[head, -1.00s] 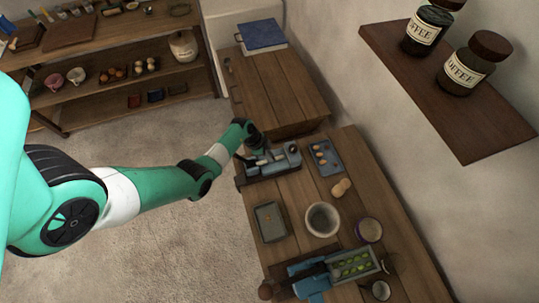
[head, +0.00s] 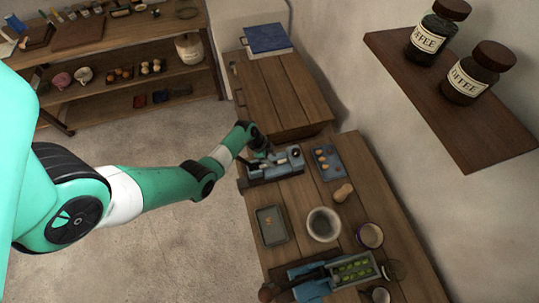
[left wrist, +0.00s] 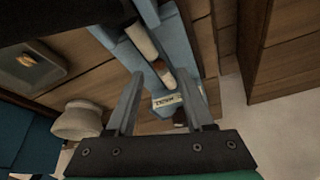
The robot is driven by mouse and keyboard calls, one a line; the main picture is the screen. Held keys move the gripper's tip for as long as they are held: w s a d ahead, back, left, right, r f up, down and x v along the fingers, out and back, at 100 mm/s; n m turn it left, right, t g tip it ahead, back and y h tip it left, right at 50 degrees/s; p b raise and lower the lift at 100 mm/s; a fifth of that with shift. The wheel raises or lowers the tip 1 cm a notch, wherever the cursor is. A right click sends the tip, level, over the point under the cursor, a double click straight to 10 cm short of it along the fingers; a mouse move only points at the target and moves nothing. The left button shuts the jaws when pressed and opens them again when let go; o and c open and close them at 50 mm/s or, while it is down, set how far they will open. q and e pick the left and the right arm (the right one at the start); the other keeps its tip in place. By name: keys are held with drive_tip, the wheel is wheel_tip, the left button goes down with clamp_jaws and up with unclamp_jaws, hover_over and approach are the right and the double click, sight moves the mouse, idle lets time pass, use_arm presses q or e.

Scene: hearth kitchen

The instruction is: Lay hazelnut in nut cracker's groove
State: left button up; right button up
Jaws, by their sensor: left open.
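The blue-grey nut cracker (head: 285,163) stands at the far left end of the wooden table. It also shows in the left wrist view (left wrist: 186,52), with a pale rod along its groove and a small label. A small orange-brown thing (left wrist: 169,79) lies in the groove between rod and label; it looks like a hazelnut. My left gripper (left wrist: 163,82) is open just over the cracker, its fingers apart with nothing visibly gripped. In the head view the left gripper (head: 260,147) is partly hidden. A blue tray (head: 334,168) holds several nuts. My right gripper is not in view.
On the table are a grey tray (head: 264,237) with a small orange bit, a pale bowl (head: 312,232), a tan wooden piece (head: 343,192) and a purple-rimmed cup (head: 370,235). A blue device (head: 312,291) stands nearer. A wall shelf (head: 430,100) holds coffee jars.

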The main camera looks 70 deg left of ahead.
use_arm(q)
drive_tip(key=p+v, duration=0.5)
drive_tip(key=v, duration=0.6)
drive_tip(key=shift+r, duration=0.15)
